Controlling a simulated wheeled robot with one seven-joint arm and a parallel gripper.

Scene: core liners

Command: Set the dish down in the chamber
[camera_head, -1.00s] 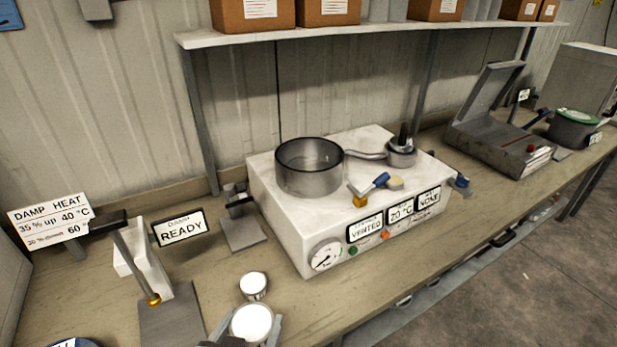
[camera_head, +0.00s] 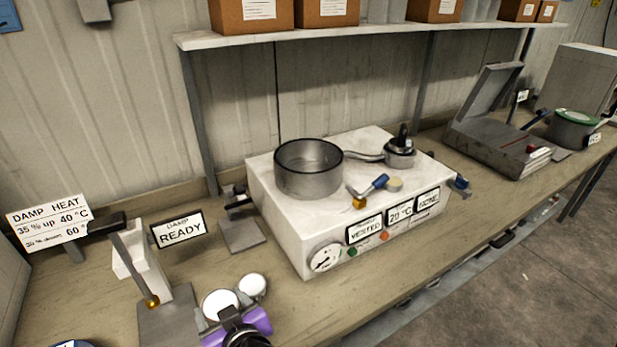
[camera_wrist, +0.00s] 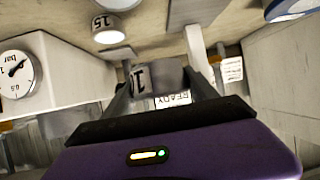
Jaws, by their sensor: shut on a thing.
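My gripper (camera_head: 224,312) is at the bottom left of the head view, shut on a small round dish with a white top (camera_head: 219,302). In the wrist view the held dish (camera_wrist: 158,79) is grey with a partly visible "1" label, between the two fingers (camera_wrist: 160,88). The chamber is an open-topped steel cylinder (camera_head: 309,180) on a white box (camera_head: 290,222), behind and right of my gripper. Panel labels read VENTED, 20 °C and NONE.
A second white-topped dish (camera_head: 252,286) is close beside the held one; the wrist view shows it marked 15 (camera_wrist: 108,30). A READY sign (camera_head: 180,229) and a grey stand (camera_head: 168,315) are at left. A shelf (camera_head: 350,36) overhangs behind. A blue-handled valve (camera_head: 372,186) sits before the chamber.

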